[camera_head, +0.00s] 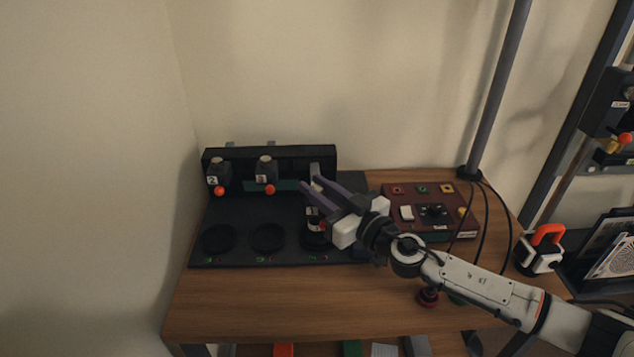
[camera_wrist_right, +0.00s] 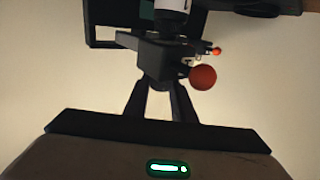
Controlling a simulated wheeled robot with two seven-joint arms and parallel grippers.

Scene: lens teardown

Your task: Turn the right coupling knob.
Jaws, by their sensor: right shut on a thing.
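A black coupling station (camera_head: 318,157) stands at the back of the dark base plate on the table. A red ball (camera_wrist_right: 203,77) shows beside the fingers. My left gripper is out of view.
A dark red control box (camera_head: 448,198) with buttons and a knob sits right of the station. Black cables and a grey post (camera_head: 497,95) stand beyond it. A white block with an orange handle (camera_head: 543,247) is at the table's right. The front left table is clear.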

